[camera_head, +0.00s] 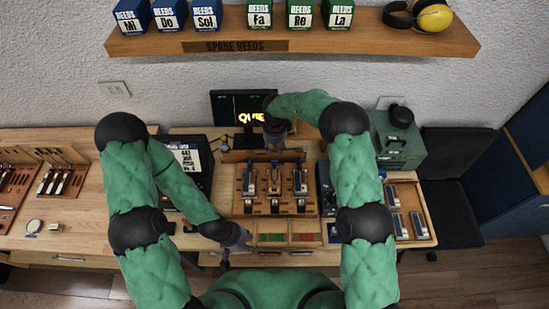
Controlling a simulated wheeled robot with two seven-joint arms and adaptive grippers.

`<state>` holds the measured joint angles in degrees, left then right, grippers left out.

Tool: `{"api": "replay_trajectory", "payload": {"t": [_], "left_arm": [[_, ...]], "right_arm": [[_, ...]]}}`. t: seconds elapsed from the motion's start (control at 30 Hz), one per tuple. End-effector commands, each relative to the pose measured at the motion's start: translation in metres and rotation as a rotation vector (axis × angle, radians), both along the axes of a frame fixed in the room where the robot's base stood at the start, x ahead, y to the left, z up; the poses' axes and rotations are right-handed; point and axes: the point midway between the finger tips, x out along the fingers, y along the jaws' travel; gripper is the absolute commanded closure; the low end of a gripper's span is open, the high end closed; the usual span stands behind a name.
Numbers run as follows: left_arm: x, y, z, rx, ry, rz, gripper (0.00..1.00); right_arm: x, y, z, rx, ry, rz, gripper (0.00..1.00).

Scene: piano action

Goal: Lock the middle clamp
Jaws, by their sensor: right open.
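A wooden fixture (238,202) stands on the bench in front of me. It carries clamps side by side: a left clamp (249,184), a middle clamp (274,186) and a right clamp (299,185). Whether the middle clamp's lever is locked is too small to tell. My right gripper (275,146) is open above the fixture's back edge, just behind the middle clamp. It hides part of that edge; contact cannot be told. My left gripper (229,258) is low at the fixture's front left corner, apart from the middle clamp. Its fingers are too small to read.
A monitor (228,105) stands behind the fixture. A laptop-like screen (187,158) is to the left, and a green case (397,145) to the right. A tray (430,217) with several metal blocks lies at right. Colored reed compartments (270,240) sit in front.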

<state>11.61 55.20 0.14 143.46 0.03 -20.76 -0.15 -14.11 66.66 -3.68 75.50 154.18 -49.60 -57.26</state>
Motion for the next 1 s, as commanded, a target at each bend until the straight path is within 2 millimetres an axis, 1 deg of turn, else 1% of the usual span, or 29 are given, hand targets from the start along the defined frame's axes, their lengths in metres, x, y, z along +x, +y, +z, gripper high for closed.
{"api": "replay_trajectory", "payload": {"t": [0.03, 0.2, 0.4, 0.5, 0.6, 0.87, 0.9, 0.93, 0.97, 1.0], "left_arm": [[0.000, 0.000, 0.001, 0.000, 0.000, 0.000, 0.60], [0.000, 0.000, 0.002, 0.000, -0.001, 0.000, 0.60], [0.000, 0.000, 0.004, 0.000, -0.001, 0.000, 0.60], [0.000, 0.000, 0.004, 0.000, -0.001, 0.000, 0.60], [0.000, 0.000, 0.004, 0.000, -0.001, 0.000, 0.60], [0.000, 0.000, 0.004, 0.000, 0.000, 0.000, 0.60], [0.000, 0.000, 0.004, 0.000, 0.000, 0.000, 0.60], [0.000, 0.000, 0.004, 0.000, 0.000, 0.000, 0.60], [0.000, 0.000, 0.004, 0.000, 0.000, 0.000, 0.60], [0.000, 0.000, 0.004, 0.000, -0.001, 0.000, 0.60]], "right_arm": [[-0.001, 0.000, -0.011, -0.001, 0.004, 0.000, 0.54], [-0.001, 0.000, -0.041, -0.002, 0.003, 0.001, 0.54], [0.000, 0.000, -0.067, -0.001, 0.001, 0.000, 0.54], [0.000, 0.000, -0.075, -0.001, 0.000, 0.001, 0.54], [0.000, 0.000, -0.078, -0.001, -0.001, 0.000, 0.54], [0.000, 0.000, -0.080, -0.001, -0.001, 0.000, 0.54], [0.000, 0.000, -0.080, -0.001, -0.001, 0.000, 0.59], [0.000, 0.000, -0.080, -0.001, -0.001, 0.000, 0.68], [0.000, 0.000, -0.080, -0.001, -0.001, 0.000, 0.76], [0.000, 0.000, -0.079, -0.001, -0.001, 0.000, 0.88]]}}
